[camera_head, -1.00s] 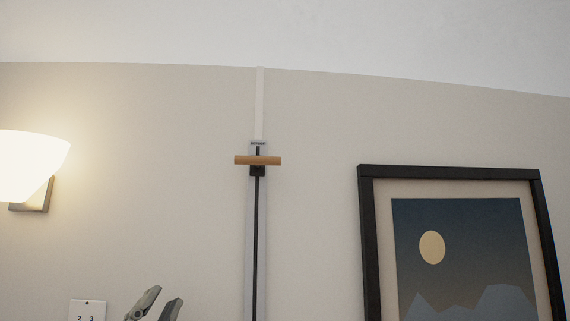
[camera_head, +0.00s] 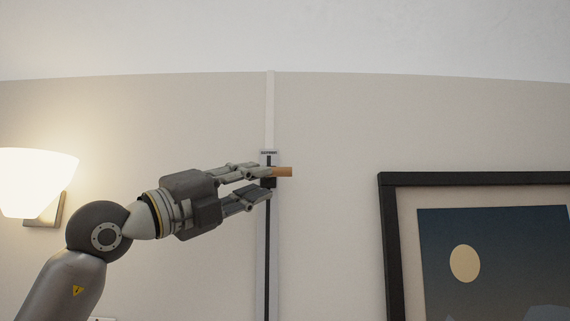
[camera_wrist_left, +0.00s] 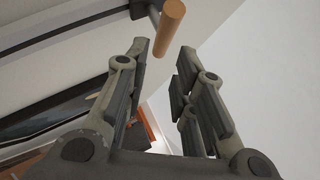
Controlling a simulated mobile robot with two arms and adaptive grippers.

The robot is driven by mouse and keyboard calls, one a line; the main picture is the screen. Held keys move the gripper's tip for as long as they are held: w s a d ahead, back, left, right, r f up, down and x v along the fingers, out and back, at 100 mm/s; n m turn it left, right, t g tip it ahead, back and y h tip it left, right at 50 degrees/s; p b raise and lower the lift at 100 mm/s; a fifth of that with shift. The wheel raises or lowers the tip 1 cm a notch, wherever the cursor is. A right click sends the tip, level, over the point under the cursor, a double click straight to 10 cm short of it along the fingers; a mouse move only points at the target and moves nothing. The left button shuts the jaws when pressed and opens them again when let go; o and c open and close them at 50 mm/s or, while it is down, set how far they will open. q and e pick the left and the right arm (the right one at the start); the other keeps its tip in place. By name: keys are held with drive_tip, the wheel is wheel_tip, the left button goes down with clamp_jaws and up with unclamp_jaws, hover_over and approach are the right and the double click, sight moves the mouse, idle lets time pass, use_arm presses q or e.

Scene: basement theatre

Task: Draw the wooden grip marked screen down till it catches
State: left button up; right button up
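The wooden grip (camera_head: 284,172) is a short horizontal bar on a dark slider on a vertical wall track (camera_head: 271,110). It sits near the top of the slot, just under a small grey stop (camera_head: 268,152). My left gripper (camera_head: 268,181) reaches it from the left, fingers apart, and hides the grip's left part. In the left wrist view the grip (camera_wrist_left: 168,30) shows at the opening between the fingertips (camera_wrist_left: 163,52), with gaps to both fingers. The left gripper is open. No marking on the grip is readable. My right gripper is not in view.
A lit wall lamp (camera_head: 38,184) is on the left, above my left arm. A framed picture (camera_head: 388,240) hangs to the right of the track. The wall between track and frame is clear.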

sight(280, 172)
use_arm(q)
drive_tip(key=p+x, duration=0.3)
drive_tip(key=x, duration=0.3)
drive_tip(key=shift+d+r, duration=0.2)
drive_tip(key=shift+w+d+r+p, duration=0.15)
drive_tip(key=shift+w+d+p, duration=0.35)
drive_tip(key=shift+p, duration=0.2)
drive_tip(key=shift+c, duration=0.4)
clamp_jaws()
